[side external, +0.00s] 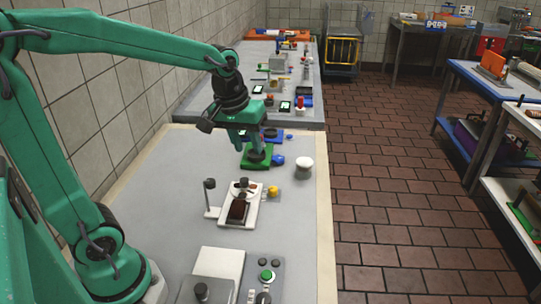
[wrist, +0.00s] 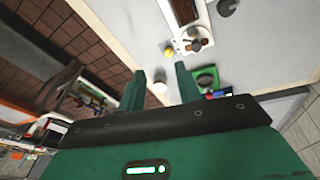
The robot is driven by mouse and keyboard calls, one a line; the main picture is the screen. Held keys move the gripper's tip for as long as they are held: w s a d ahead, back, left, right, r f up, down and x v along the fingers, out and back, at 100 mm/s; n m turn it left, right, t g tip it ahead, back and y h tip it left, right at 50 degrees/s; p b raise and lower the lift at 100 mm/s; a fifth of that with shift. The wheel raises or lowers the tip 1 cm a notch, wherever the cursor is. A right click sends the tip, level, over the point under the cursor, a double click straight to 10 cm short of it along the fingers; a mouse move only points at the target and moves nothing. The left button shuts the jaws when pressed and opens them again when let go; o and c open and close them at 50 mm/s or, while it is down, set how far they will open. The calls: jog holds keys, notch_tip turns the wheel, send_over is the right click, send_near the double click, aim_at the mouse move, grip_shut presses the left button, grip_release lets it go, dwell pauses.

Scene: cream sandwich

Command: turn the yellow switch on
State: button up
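The yellow switch (side external: 272,191) is a small yellow knob on a grey base, at the right edge of a white tray-like machine on the table. It also shows in the wrist view as a yellow spot (wrist: 169,51), just beyond my fingertips in the picture. Whether it is on or off is too small to tell. My gripper (side external: 246,140) hangs above the table near the green block, farther back than the switch. In the wrist view my two fingers (wrist: 160,68) are apart, with nothing held between them.
The white machine (side external: 222,217) holds a dark brown piece and has a dark post at its left. A green block (side external: 256,162) and a white round-topped object (side external: 304,164) stand behind the switch. A panel with a green button (side external: 266,276) is in front.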

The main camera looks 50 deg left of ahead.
jog(key=w+a+f+n+g, duration=0.2)
jog(key=w+f+n, duration=0.1)
jog(key=w+f, duration=0.35)
jog(key=n+g, duration=0.1)
jog(key=n, duration=0.3)
send_over(273, 188)
notch_tip(273, 188, down, 7)
jog(key=shift+f, duration=0.15)
jog(key=shift+f, duration=0.15)
jog(key=shift+s+f, duration=0.1)
jog(key=shift+f, duration=3.65)
jog(key=c, duration=0.7)
